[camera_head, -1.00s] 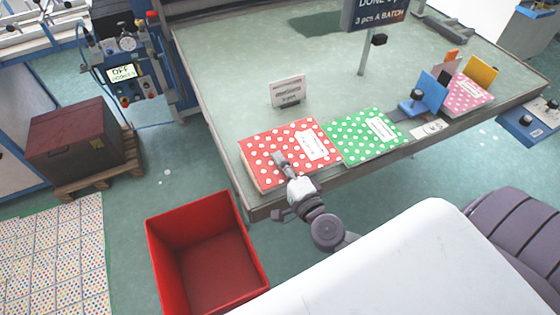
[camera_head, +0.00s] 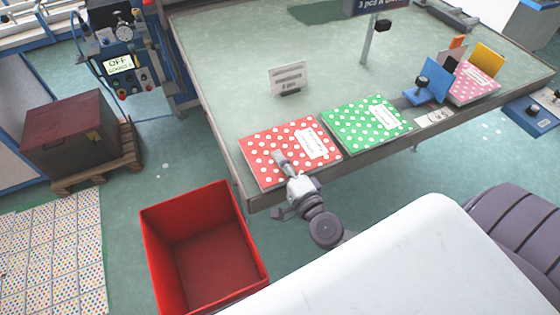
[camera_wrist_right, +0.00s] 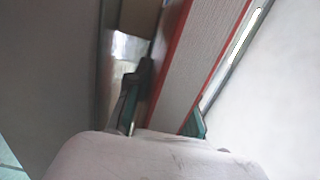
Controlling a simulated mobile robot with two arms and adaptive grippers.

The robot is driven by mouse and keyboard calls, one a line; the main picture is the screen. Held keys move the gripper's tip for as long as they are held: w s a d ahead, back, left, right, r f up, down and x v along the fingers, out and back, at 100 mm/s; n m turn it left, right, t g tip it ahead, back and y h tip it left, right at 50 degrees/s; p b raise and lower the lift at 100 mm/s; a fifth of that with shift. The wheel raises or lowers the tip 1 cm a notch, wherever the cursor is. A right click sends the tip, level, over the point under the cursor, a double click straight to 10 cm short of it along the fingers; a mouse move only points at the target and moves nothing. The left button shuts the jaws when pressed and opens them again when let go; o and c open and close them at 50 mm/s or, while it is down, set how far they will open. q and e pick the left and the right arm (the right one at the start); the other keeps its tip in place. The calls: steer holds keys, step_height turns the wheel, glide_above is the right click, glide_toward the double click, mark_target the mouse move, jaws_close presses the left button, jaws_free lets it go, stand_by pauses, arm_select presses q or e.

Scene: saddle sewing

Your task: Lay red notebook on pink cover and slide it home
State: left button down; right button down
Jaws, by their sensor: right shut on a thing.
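The red notebook (camera_head: 262,160) with white dots and a white label lies at the near left corner of the table. My right gripper (camera_head: 280,160) is shut on its near edge, with one finger on top of the cover. In the right wrist view, the notebook's page edge (camera_wrist_right: 192,75) with red borders sits between the dark fingers (camera_wrist_right: 165,112). The pink dotted cover (camera_head: 478,84) lies at the far right of the table, partly hidden behind a blue plate (camera_head: 432,88). My left gripper is not in view.
A green dotted notebook (camera_head: 355,122) lies close to the right of the red one. Yellow (camera_head: 487,60) and orange pieces stand around the pink cover. A small sign (camera_head: 287,77) stands behind the notebooks. A red bin (camera_head: 205,250) is below the table's near left corner.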

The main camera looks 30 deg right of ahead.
steer(key=shift+f, duration=0.25)
stand_by(0.5)
steer(key=c, duration=0.9)
jaws_free()
steer(key=shift+s+f, duration=0.1)
steer(key=shift+f, duration=0.05)
steer(key=shift+f, duration=0.25)
steer(key=shift+s+a+f+b, duration=0.1)
steer(key=shift+s+b, duration=0.1)
steer(key=shift+b, duration=0.1)
steer(key=shift+s+a, duration=0.15)
steer(key=shift+s, duration=1.75)
steer(key=shift+s+r+b, duration=0.15)
steer(key=shift+s+b, duration=0.25)
steer(key=shift+s, duration=1.05)
steer(key=shift+s+r+b, duration=0.15)
steer(key=shift+s+b, duration=0.2)
steer(key=shift+s, duration=1.05)
